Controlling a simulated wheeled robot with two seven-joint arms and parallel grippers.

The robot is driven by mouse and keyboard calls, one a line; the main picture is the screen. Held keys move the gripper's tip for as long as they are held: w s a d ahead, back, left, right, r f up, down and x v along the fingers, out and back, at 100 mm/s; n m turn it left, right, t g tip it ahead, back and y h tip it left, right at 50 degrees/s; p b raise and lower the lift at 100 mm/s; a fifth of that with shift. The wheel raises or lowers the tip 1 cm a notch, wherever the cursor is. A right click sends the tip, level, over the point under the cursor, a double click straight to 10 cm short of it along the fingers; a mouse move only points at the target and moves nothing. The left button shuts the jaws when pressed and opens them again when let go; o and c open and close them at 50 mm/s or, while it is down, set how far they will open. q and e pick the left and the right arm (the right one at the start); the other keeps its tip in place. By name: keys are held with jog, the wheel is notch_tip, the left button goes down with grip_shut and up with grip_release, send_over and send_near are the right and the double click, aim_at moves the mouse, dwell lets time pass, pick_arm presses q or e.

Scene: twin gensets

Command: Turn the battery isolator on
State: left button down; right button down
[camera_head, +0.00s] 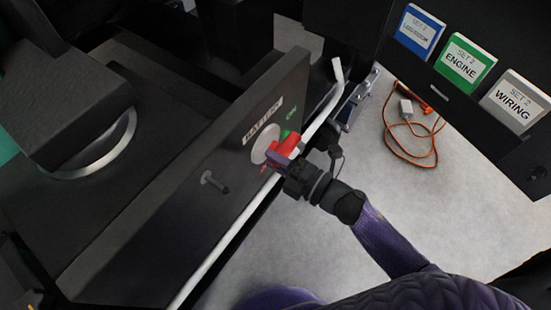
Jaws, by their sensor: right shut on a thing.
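The battery isolator is a red handle (284,146) on a pale round plate (263,143), set on the side of a dark box (190,215). A "BATTERY" label (262,121) sits above it, with a green mark (292,117) to the upper right and a small red mark below. My right gripper (281,158) comes from the lower right and is shut on the red handle, covering part of it. The exact angle of the handle is hard to tell. My left gripper does not show.
A white rail (240,222) runs along the box just below the isolator. A dark peg (214,182) sticks out left of it. An orange cable (388,133) lies on the grey floor at right. Blue, green (464,64) and grey binders stand at the upper right.

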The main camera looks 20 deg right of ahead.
jog(key=shift+w+d+f, duration=0.1)
jog(key=shift+d, duration=0.15)
jog(key=shift+c, duration=2.2)
grip_release()
jog(key=shift+d, duration=0.1)
jog(key=p+v, duration=0.2)
jog(key=v, duration=0.7)
jog(key=shift+s+d, duration=0.25)
jog(key=shift+s, duration=0.1)
